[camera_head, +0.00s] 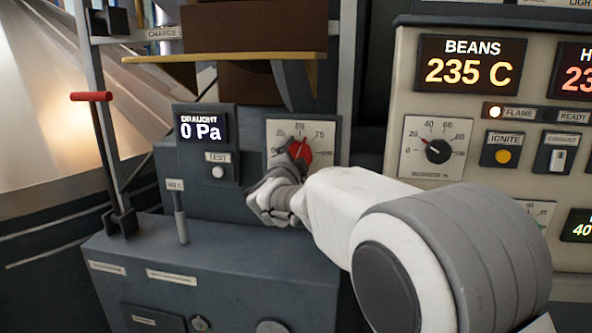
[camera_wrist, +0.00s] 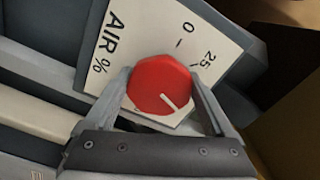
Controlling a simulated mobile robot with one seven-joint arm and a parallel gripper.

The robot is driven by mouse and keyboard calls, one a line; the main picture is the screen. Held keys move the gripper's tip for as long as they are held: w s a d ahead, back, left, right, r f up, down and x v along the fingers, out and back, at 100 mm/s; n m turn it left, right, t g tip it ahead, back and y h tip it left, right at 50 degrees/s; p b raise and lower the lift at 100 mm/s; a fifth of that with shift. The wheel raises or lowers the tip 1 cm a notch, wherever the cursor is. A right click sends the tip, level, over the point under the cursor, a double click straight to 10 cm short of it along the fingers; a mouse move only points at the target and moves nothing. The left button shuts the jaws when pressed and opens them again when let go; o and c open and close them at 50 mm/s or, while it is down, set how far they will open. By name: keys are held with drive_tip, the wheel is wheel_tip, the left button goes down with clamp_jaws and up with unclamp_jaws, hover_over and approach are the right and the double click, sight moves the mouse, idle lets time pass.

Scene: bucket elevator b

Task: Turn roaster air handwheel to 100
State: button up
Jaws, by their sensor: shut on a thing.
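The red roaster air handwheel (camera_head: 302,150) sits on a white square dial plate (camera_head: 329,136) in the head view. In the wrist view the red handwheel (camera_wrist: 158,84) is between the two fingers of my gripper (camera_wrist: 160,86), which is shut on it. The dial plate (camera_wrist: 112,53) reads "AIR %" there, with 0 and 25 showing; the higher marks are hidden. The white pointer line is turned past 25. In the head view it seems near 50, but I cannot read it exactly. My gripper (camera_head: 296,165) covers the lower part of the dial.
A draught display (camera_head: 201,128) reads 0 Pa left of the dial, above a test button (camera_head: 218,172). A small lever (camera_head: 180,212) stands below. A yellow-edged shelf (camera_head: 240,58) overhangs the dial. A control panel (camera_head: 468,110) with a 235 C display is close to my arm's right.

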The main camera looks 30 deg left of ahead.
drive_tip(key=m+b, duration=0.3)
drive_tip(key=shift+f+m, duration=0.15)
drive_tip(key=shift+m, duration=0.25)
drive_tip(key=m+b, duration=0.2)
drive_tip(key=m, duration=0.1)
drive_tip(key=shift+m+b, duration=0.3)
drive_tip(key=shift+b, duration=0.05)
drive_tip(key=m+b, duration=0.3)
drive_tip(key=m, duration=0.1)
drive_tip(key=shift+r+m+b, duration=0.3)
drive_tip(key=shift+m+b, duration=0.3)
drive_tip(key=shift+m, duration=0.6)
drive_tip(key=o, duration=1.1)
drive_tip(key=shift+s, duration=0.1)
